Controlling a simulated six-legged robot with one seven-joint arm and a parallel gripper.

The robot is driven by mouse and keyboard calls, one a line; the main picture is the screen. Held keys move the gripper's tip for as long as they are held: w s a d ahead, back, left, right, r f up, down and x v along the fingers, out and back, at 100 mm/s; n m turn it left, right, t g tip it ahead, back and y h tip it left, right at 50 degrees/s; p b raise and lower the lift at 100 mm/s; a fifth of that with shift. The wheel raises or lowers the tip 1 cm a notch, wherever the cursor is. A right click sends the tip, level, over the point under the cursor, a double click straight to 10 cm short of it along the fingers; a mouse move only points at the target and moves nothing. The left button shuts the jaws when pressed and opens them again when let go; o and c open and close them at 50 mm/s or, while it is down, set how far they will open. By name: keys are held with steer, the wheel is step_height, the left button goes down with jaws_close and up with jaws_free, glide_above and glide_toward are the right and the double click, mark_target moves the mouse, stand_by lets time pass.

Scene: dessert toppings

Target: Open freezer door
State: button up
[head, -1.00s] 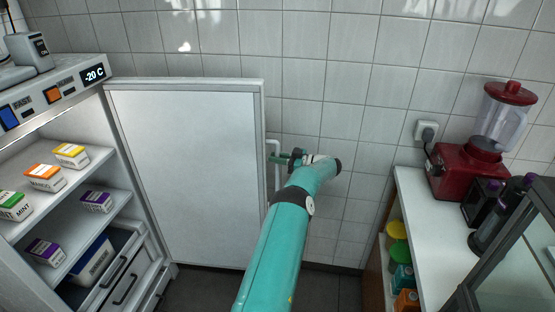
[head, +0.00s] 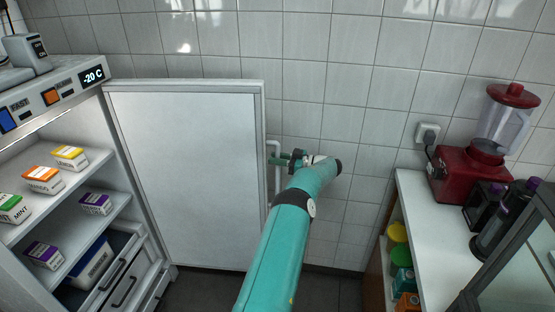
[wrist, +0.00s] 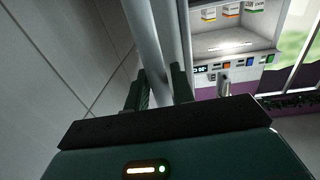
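The freezer door (head: 185,180) stands wide open, its pale inner side facing me and its free edge near the tiled wall. Its white bar handle (head: 274,150) shows past that free edge. My gripper (head: 290,158) is at the handle, at the end of my teal arm. In the wrist view, the handle bar (wrist: 146,35) runs between the two dark green fingers of my gripper (wrist: 159,88), which close against its sides. The fingertips are partly hidden by the bar.
The open freezer (head: 75,225) on the left holds small boxes on shelves, with drawers below. Its display reads -20 C. On the right, a white counter (head: 425,215) carries a red blender (head: 468,172) and dark bottles. Dark floor (head: 335,290) shows between them.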

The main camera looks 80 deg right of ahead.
steer(key=s+a, duration=0.1)
steer(key=s, duration=1.1)
steer(key=shift+a, duration=0.15)
stand_by(0.3)
